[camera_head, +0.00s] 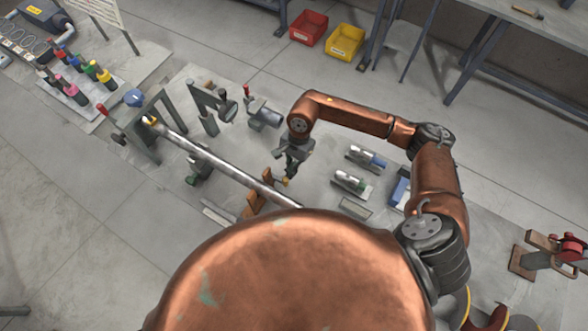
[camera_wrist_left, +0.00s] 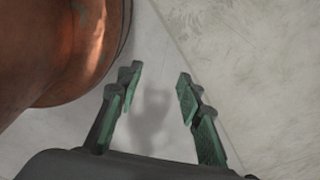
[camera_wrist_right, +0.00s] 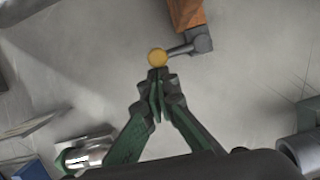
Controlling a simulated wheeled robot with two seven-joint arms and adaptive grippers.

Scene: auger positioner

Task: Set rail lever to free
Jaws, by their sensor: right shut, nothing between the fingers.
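A short grey lever (camera_wrist_right: 184,48) with a yellow ball knob (camera_wrist_right: 158,57) sticks out from an orange-brown block (camera_wrist_right: 187,12) in the right wrist view. In the head view the yellow knob (camera_head: 285,182) shows beside the brown bracket (camera_head: 256,206) near the long silver rail (camera_head: 225,165). My right gripper (camera_head: 290,174) is shut and empty, its tips (camera_wrist_right: 156,76) right at the knob; I cannot tell whether they touch it. My left gripper (camera_wrist_left: 157,82) is open and empty above bare floor; it is hidden in the head view.
Two silver cylinders (camera_head: 367,158) (camera_head: 350,183) lie right of my right gripper. A grey clamp with a red knob (camera_head: 264,115) stands behind it. Red (camera_head: 309,27) and yellow (camera_head: 345,41) bins sit at the back. My copper body hides the near area.

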